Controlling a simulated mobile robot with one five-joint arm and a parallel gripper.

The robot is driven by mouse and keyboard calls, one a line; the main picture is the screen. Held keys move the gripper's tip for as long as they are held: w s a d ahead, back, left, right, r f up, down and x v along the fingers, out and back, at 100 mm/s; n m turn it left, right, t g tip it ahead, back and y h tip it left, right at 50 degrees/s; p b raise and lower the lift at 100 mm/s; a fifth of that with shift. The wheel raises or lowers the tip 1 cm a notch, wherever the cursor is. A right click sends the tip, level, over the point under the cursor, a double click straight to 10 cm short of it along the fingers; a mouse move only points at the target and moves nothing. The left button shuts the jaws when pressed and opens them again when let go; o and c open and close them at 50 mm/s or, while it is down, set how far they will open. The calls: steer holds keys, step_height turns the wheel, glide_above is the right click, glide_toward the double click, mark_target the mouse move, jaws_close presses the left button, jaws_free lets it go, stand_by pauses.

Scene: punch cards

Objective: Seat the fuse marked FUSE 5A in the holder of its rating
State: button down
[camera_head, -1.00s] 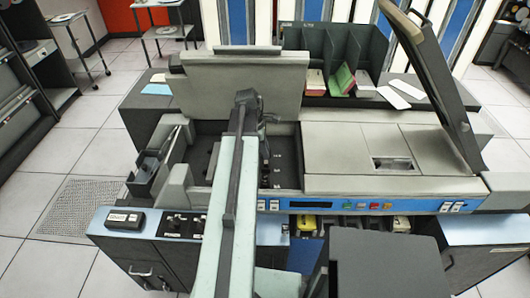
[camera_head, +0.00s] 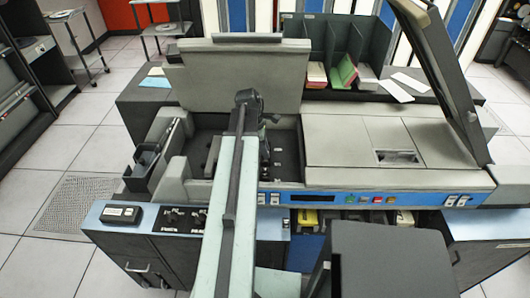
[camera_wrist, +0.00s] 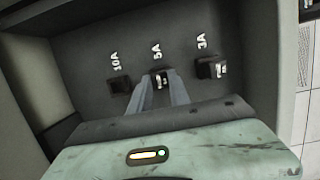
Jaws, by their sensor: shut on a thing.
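In the wrist view, a dark panel has three black holders in a row. The 10A holder (camera_wrist: 119,85) is on the left, with no fuse visible in it. The 5A holder (camera_wrist: 154,73) is in the middle and the 3A holder (camera_wrist: 204,67) is on the right, with a pale part showing at it. My gripper (camera_wrist: 160,82) has its fingertips at the 5A holder. It is shut on a small pale piece, apparently the fuse (camera_wrist: 163,81); its marking is not readable. I cannot tell how deep it sits. In the head view my arm mostly hides the gripper.
The holders lie in a recessed bay of the grey machine, with the raised lid (camera_head: 238,75) behind it. A blue control strip (camera_head: 390,199) runs along the front. A card rack (camera_head: 330,45) stands at the back. A small black box (camera_head: 122,214) sits at the front left.

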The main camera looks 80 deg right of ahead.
steer(key=c, duration=1.1)
jaws_free()
steer(key=shift+c, duration=0.2)
steer(key=shift+r, duration=0.1)
steer(key=p+v, duration=0.7)
steer(key=shift+r+p, duration=0.3)
steer(key=shift+r, duration=0.05)
steer(key=shift+w, duration=0.1)
